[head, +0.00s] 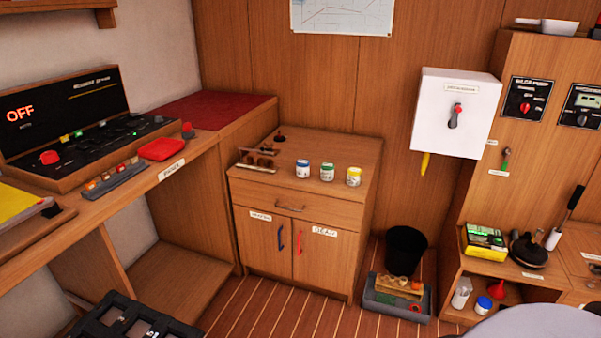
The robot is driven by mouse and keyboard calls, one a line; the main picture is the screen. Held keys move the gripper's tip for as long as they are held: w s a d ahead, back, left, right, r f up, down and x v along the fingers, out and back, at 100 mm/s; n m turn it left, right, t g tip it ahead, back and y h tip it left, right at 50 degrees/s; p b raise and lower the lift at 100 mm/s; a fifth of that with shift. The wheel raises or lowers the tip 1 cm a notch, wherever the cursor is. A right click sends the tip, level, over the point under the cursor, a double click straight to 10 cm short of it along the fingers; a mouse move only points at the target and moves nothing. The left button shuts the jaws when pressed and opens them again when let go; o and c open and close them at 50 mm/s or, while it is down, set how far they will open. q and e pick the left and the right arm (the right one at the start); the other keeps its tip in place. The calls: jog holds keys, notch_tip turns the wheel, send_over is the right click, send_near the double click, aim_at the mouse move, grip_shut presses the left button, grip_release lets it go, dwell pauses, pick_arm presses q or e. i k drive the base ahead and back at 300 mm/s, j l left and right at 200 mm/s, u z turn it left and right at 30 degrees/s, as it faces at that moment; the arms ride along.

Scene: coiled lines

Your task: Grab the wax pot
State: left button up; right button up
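Three small white jars stand upright in a row on top of the wooden cabinet (340,149). One has a blue band (302,169), the middle one a green band (327,171), and the right one is yellow (353,176). Another small jar with a blue top (484,304) sits in the low open shelf at the right. The labels are too small to read, so I cannot tell which jar is the wax pot. Neither of my grippers is in view.
A small wooden rack (257,158) stands left of the jars. The cabinet has a drawer and two labelled doors, all shut. A black bin (405,250) and a grey tray (390,310) stand on the floor to its right. A control panel (75,130) sits on the left desk.

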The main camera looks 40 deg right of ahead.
aim_at(302, 165)
jog(key=l+z, duration=0.1)
jog(key=z, duration=0.2)
jog(key=i+l+z, duration=0.1)
jog(key=z, duration=0.2)
jog(key=i+l+z, duration=0.55)
jog(key=i, duration=0.25)
jog(key=i+l, duration=0.2)
jog(key=i, duration=0.25)
jog(key=i+l, duration=0.25)
jog(key=i, duration=0.25)
jog(key=i+l+z, duration=0.1)
jog(key=i, duration=0.35)
jog(key=l, duration=0.1)
